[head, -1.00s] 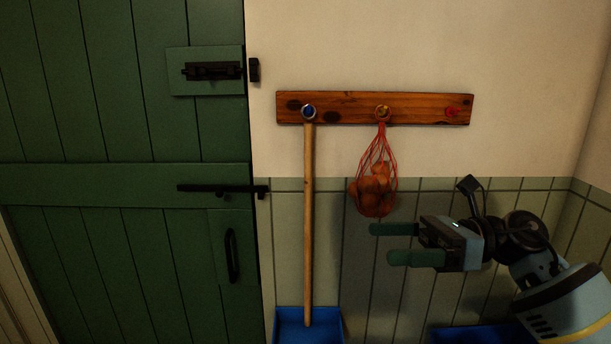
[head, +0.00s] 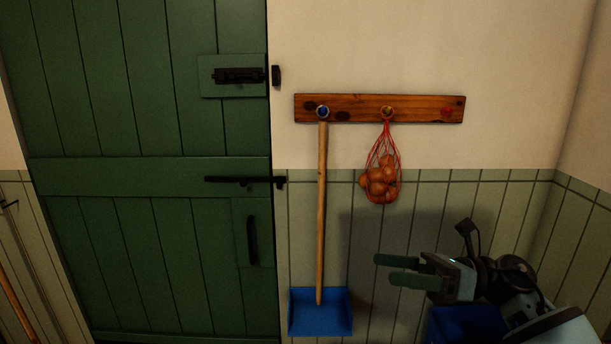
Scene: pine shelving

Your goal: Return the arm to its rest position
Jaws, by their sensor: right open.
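My right gripper (head: 388,270) is in the lower right of the head view. Its two green fingers point left, stand apart, and hold nothing. It is below the red net bag of round orange-brown items (head: 381,180), clear of it. The bag hangs from the middle peg (head: 387,112) of a wooden peg rail (head: 420,107). My right arm (head: 545,325) comes in from the lower right corner. My left gripper is not in view.
A long-handled blue dustpan (head: 320,318) hangs from the blue left peg. The red right peg (head: 447,112) is bare. A green door (head: 150,240) with black bolts is at left. A blue container (head: 462,325) is partly hidden behind my right arm. A wooden handle (head: 15,310) shows at far left.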

